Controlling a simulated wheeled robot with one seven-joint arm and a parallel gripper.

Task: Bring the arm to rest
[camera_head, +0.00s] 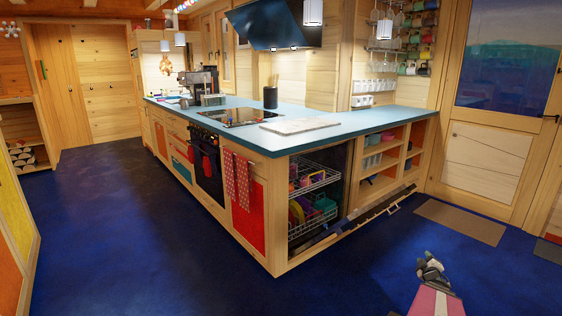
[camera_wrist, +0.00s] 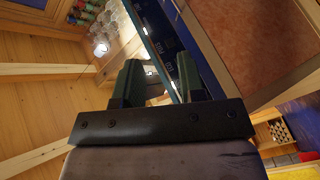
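My gripper (camera_wrist: 160,75) shows in the wrist view, with its two dark green fingers apart and nothing between them. The wrist view is tilted, and behind the fingers are wooden boards, a dark blue band and a reddish-brown panel. Neither finger visibly touches anything.
A counter with a blue top (camera_head: 230,133) stands mid-view. At its near end, an open dishwasher (camera_head: 318,190) holds dishes on racks, its door lowered. A brown mat (camera_head: 460,222) lies before the door (camera_head: 490,150). Blue floor (camera_head: 110,235) is clear on the left.

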